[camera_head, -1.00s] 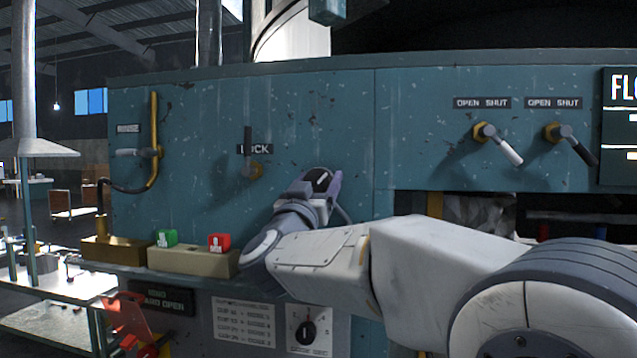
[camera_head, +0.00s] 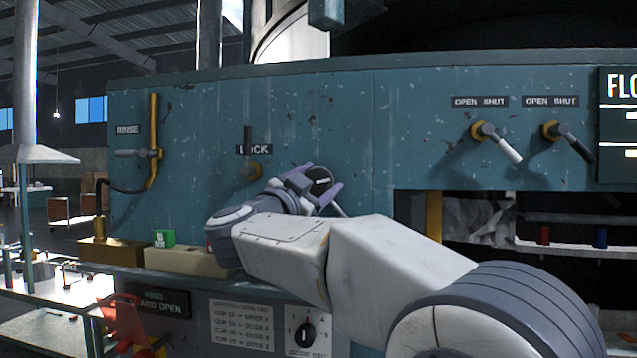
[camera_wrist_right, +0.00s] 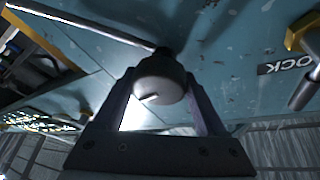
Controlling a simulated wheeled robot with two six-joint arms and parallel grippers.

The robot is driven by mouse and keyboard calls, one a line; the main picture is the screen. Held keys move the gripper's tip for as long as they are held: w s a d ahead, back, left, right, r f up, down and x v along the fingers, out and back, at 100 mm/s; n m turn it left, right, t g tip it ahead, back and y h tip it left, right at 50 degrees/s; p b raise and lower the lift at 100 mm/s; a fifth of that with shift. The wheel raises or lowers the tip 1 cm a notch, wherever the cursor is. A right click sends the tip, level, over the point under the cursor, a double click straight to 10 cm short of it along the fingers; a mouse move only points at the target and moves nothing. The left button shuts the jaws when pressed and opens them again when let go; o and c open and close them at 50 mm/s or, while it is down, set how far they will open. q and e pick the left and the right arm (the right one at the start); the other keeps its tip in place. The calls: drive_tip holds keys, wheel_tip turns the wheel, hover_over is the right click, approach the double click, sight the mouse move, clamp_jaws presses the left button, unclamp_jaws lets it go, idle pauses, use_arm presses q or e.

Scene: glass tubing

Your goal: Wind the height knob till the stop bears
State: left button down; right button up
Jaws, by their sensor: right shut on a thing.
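A long thin rod (camera_wrist_right: 90,26) runs from behind the knob to the upper left. In the head view my right gripper (camera_head: 321,181) is at the teal panel, right of the LOCK lever (camera_head: 251,170), and hides most of the knob. I cannot tell which part is the stop or whether anything bears on it. My left gripper is in neither view.
Two OPEN SHUT levers (camera_head: 497,141) stand out from the panel (camera_head: 420,120) at the right. A RINSE pipe (camera_head: 154,120) is at the left. A dial (camera_head: 305,334) is lower down.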

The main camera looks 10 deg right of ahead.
drive_tip(key=shift+m, duration=0.4)
drive_tip(key=o, duration=1.3)
drive_tip(key=shift+s+a+f, duration=0.15)
drive_tip(key=shift+s, duration=0.1)
drive_tip(key=shift+r+b+v, duration=0.2)
drive_tip(key=shift+b+v, duration=2.45)
drive_tip(key=shift+v, duration=2.3)
drive_tip(key=shift+a, duration=0.1)
